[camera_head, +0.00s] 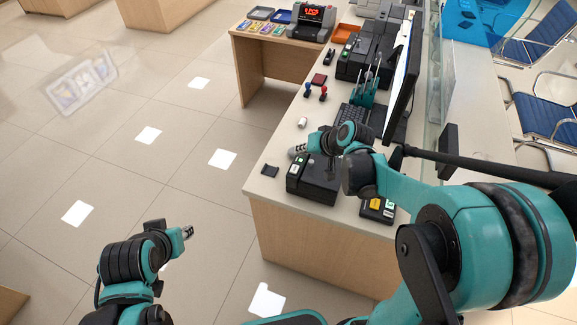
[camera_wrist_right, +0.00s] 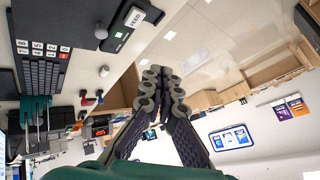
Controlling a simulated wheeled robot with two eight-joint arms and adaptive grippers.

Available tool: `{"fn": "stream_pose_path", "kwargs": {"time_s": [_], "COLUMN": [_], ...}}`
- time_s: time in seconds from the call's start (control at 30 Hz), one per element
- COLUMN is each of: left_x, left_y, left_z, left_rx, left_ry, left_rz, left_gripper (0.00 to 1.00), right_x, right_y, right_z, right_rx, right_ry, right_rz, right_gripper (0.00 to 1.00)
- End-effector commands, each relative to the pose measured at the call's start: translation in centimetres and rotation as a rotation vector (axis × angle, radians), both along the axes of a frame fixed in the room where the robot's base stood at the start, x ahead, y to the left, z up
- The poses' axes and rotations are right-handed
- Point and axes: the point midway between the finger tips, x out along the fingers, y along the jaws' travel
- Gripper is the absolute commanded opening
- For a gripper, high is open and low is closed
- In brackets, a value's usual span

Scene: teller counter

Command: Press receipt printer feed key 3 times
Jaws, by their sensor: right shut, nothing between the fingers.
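The receipt printer (camera_head: 320,190) is a black box on the near end of the counter. Its front strip has a white label (camera_head: 303,160) and a small green part. In the right wrist view, a white key marked FEED (camera_wrist_right: 135,17) and a green light (camera_wrist_right: 119,35) show on the printer's dark strip.
A keyboard (camera_head: 351,116), monitor (camera_head: 403,75), two stamps (camera_head: 315,91) and a small white cylinder (camera_head: 303,122) are on the counter (camera_head: 275,182). A card terminal (camera_head: 378,208) stands right of the printer. A glass screen (camera_head: 433,90) lines the right side.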

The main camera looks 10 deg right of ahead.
Motion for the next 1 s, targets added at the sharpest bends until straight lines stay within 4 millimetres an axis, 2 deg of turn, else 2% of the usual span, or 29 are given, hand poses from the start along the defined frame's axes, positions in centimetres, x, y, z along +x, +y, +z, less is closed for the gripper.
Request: {"fn": "stream_pose_path", "kwargs": {"time_s": [0.1, 0.3, 0.77, 1.0], "left_x": [0.0, 0.0, 0.0, 0.0], "left_y": [0.0, 0.0, 0.0, 0.0], "left_z": [0.6, 0.8, 0.7, -0.5], "left_rx": [0.0, 0.0, 0.0, 0.0], "left_ry": [0.0, 0.0, 0.0, 0.0], "left_rz": [0.0, 0.0, 0.0, 0.0], "left_gripper": [0.32, 0.32, 0.32, 0.32], "right_x": [2.2, 3.8, 3.9, 3.9], "right_y": [-0.6, -0.9, -0.9, -0.9], "right_z": [-0.9, -1.8, -2.1, -3.6], "right_rx": [0.045, 0.085, 0.089, 0.088], "right_ry": [-0.009, -0.018, -0.02, -0.02], "right_rz": [-0.008, -0.01, -0.01, -0.011], "right_gripper": [0.0, 0.0, 0.0, 0.0]}}
